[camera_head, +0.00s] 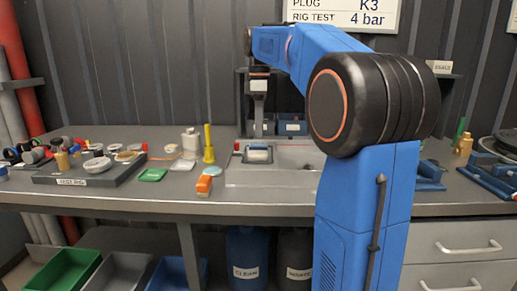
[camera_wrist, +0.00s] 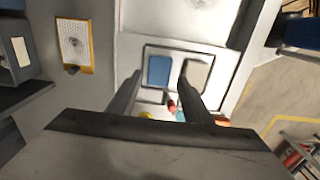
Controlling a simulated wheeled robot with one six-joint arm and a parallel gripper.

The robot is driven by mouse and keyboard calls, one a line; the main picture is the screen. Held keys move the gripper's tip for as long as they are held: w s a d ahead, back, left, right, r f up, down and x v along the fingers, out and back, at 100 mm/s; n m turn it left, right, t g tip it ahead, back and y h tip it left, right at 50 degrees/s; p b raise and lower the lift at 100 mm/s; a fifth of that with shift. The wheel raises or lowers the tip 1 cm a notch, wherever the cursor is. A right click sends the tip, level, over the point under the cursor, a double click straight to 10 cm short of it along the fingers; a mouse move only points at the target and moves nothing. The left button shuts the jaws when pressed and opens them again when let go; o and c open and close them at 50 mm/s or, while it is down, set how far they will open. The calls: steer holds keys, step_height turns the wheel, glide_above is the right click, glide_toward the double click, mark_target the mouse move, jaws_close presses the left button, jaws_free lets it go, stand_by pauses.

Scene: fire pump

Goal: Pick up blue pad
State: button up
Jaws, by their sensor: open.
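In the wrist view a small blue pad (camera_wrist: 158,70) lies flat in a dark-rimmed tray (camera_wrist: 147,50). A grey block (camera_wrist: 200,72) sits to its right in the same tray. My gripper (camera_wrist: 160,76) is open, with its two fingers apart and nothing between them. In this view the fingertips frame the blue pad, and the right finger partly covers the grey block. In the head view my gripper (camera_head: 258,98) points down above the workbench, over a pale plate with a small tray (camera_head: 258,155). The blue pad cannot be made out clearly there.
A rack of parts (camera_head: 90,172) lies further left. Blue bins (camera_head: 292,127) stand behind the plate. Blue fixtures (camera_head: 428,175) lie to the right.

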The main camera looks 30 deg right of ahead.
mark_target(260, 144)
steer(key=shift+s+d+f, duration=0.1)
steer(key=shift+d+f, duration=0.05)
steer(key=shift+f, duration=2.35)
steer(key=c, duration=0.8)
step_height(260, 144, up, 10)
steer(key=shift+o, duration=0.4)
